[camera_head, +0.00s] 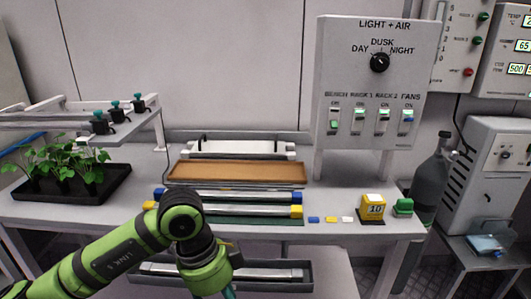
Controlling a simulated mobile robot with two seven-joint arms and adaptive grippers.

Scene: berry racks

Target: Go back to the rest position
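My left arm (110,252) comes in from the lower left, green and black, and bends down in front of the bench's front edge. Its wrist (205,272) reaches the bottom of the picture. The fingers of my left gripper do not show; they are below the picture edge or hidden behind the wrist. My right arm and gripper are not in view.
The white bench (345,205) holds a black tray of seedlings (118,190), a brown tray (240,172), light bars with blue and yellow ends (250,211), and a yellow block (372,206). A control panel (340,70) stands behind. A dark tray (300,272) lies below.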

